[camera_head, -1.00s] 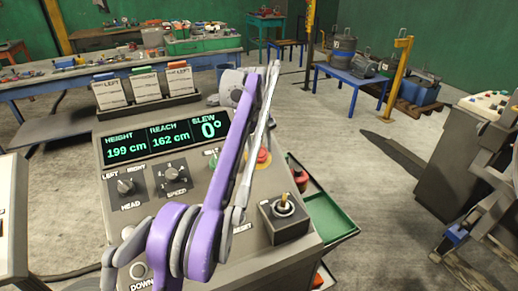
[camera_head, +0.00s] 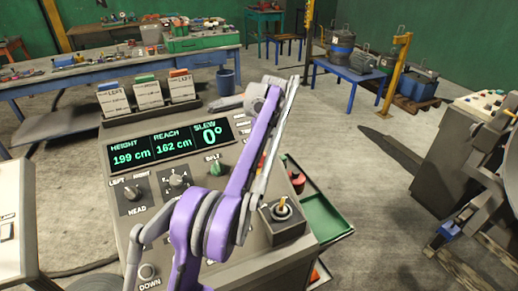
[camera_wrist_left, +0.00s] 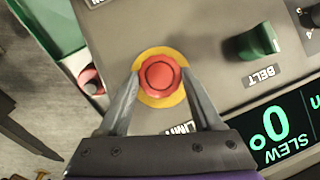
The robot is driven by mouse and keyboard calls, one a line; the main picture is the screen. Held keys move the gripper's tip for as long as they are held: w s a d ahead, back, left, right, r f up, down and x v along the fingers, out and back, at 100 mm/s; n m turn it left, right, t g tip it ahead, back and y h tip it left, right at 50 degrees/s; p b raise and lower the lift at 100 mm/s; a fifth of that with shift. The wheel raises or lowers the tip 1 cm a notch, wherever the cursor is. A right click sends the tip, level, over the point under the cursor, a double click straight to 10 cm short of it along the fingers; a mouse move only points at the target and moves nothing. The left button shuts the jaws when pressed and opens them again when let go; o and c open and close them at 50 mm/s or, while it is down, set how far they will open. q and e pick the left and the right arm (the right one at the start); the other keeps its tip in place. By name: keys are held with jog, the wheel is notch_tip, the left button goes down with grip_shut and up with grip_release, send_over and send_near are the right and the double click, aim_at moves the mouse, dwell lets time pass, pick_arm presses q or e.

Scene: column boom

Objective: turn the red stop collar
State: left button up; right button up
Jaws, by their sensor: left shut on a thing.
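The red stop collar (camera_wrist_left: 160,76) is a round, ridged red knob on a yellow ring, set in the grey console top (camera_wrist_left: 210,55). It sits at the middle of the left wrist view. My left gripper (camera_wrist_left: 160,74) has one finger on each side of it and is shut on it, with the knob's top showing between the fingertips. In the head view my purple and grey left arm covers most of the collar, and the fingertips are hidden. My right gripper is in neither view.
The green BELT knob (camera_head: 216,166) stands close to the collar. A green tray (camera_head: 325,215) with a red item (camera_head: 297,182) adjoins the console edge. The SLEW display (camera_head: 211,134) reads 0°.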

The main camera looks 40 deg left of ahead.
pick_arm(q)
jog(key=shift+w+d+r+m+y, duration=0.1)
jog(key=shift+m+y, duration=0.2)
jog(key=shift+m, duration=0.3)
jog(key=shift+m+g+y+p, duration=0.4)
jog(key=shift+m+g+p, duration=0.1)
jog(key=shift+m, duration=0.5)
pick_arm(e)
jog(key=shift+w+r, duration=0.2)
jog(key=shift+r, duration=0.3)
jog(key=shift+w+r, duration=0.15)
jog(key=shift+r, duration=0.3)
pick_arm(q)
jog(key=shift+f, duration=0.2)
jog(key=o, duration=1.4)
jog(key=p+v, duration=0.2)
jog(key=v, duration=0.9)
jog(key=shift+w+d+f+p, duration=0.1)
jog(key=shift+p, duration=0.3)
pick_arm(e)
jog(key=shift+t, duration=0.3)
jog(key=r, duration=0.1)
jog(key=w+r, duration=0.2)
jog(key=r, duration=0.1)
